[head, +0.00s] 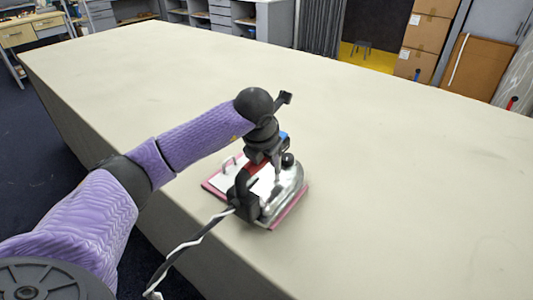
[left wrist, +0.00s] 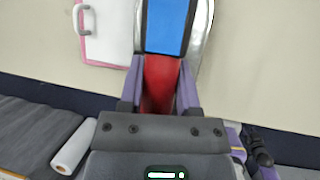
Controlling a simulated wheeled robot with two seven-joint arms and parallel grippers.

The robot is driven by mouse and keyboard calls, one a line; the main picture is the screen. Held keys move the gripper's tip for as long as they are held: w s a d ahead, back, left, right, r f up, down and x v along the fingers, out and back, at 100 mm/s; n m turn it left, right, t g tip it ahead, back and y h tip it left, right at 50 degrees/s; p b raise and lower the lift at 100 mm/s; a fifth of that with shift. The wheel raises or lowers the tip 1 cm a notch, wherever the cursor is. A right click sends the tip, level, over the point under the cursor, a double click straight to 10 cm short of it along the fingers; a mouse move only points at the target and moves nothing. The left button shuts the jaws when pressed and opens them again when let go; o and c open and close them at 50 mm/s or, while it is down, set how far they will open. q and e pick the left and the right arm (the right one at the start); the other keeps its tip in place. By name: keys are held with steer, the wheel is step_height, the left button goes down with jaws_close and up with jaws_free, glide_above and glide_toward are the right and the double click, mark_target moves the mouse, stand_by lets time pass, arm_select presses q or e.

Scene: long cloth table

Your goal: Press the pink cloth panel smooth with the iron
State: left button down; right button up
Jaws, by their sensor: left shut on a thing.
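The iron (head: 288,188) is silver with a black rear part, and a dark and white cord trails from it toward the lower left. My left gripper (head: 262,152) is shut on the iron's handle from above. In the left wrist view its fingers (left wrist: 160,92) close on the red handle (left wrist: 160,75), in front of a blue top part. The pink cloth panel (head: 212,189) lies on the table under the iron, with pink edges showing left and right. A white sheet-like area covers its middle. I cannot tell whether the iron touches it. My right gripper is not in view.
The long table with pale cloth (head: 400,190) is otherwise clear. Its near edge runs close to the panel. A pale loop (head: 228,164) stands at the panel's left side. Cardboard boxes (head: 425,35) and cabinets stand beyond the table.

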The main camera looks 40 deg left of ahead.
arm_select(q)
steer(key=shift+f+b, duration=0.5)
steer(key=shift+f, duration=0.05)
stand_by(0.4)
steer(key=shift+s+f, duration=0.15)
steer(key=shift+f, duration=0.1)
stand_by(1.6)
steer(key=shift+r+p, duration=0.45)
steer(key=shift+r, duration=0.2)
step_height(320, 180, up, 6)
steer(key=p, duration=0.4)
step_height(320, 180, up, 6)
steer(key=p, duration=0.5)
steer(key=shift+w, duration=0.2)
